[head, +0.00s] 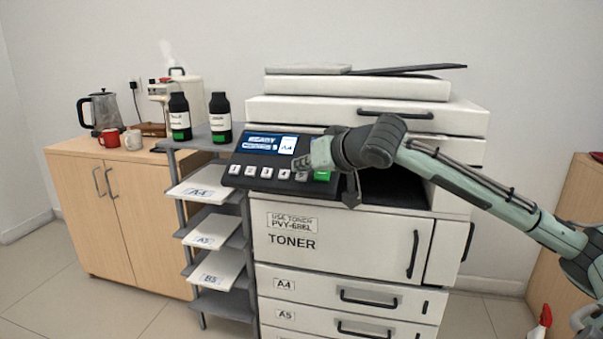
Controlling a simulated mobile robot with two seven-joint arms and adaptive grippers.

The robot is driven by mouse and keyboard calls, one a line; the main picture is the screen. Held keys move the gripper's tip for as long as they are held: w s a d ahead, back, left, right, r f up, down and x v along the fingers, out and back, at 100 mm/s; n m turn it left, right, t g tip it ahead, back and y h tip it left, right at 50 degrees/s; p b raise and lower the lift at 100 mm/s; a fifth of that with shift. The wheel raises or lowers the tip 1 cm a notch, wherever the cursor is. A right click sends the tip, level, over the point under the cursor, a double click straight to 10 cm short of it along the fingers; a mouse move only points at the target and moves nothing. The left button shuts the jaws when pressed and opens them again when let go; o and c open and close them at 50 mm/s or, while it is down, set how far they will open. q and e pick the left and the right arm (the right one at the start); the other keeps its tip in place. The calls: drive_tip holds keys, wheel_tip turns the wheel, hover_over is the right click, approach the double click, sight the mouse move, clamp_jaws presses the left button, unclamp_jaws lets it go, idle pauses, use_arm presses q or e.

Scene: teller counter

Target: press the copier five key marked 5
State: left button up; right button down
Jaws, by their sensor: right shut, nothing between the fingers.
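The copier (365,115) is a large white machine in the middle of the head view. Its tilted dark control panel (237,158) has a lit blue screen (268,143) and a row of white number keys. The key marked 5 (301,177) is near the right end of the row, left of a green key (322,175). My right gripper (299,164) is shut and empty, reaching in from the right over the panel. Its fingertips are just above the 5 key; I cannot tell whether they touch it. My left gripper is not in view.
A grey rack (183,230) with paper stacks and two black toner bottles (179,117) stands left of the copier. Further left, a wooden cabinet (115,165) holds a kettle (101,109) and mugs. A red-topped bottle (541,322) is at the lower right.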

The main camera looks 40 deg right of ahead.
drive_tip(key=r, duration=0.1)
drive_tip(key=s+a+r+p, duration=0.1)
drive_tip(key=a+r+p, duration=0.1)
drive_tip(key=r, duration=0.1)
drive_tip(key=shift+s+r, duration=0.1)
drive_tip(key=shift+s, duration=0.25)
idle(0.9)
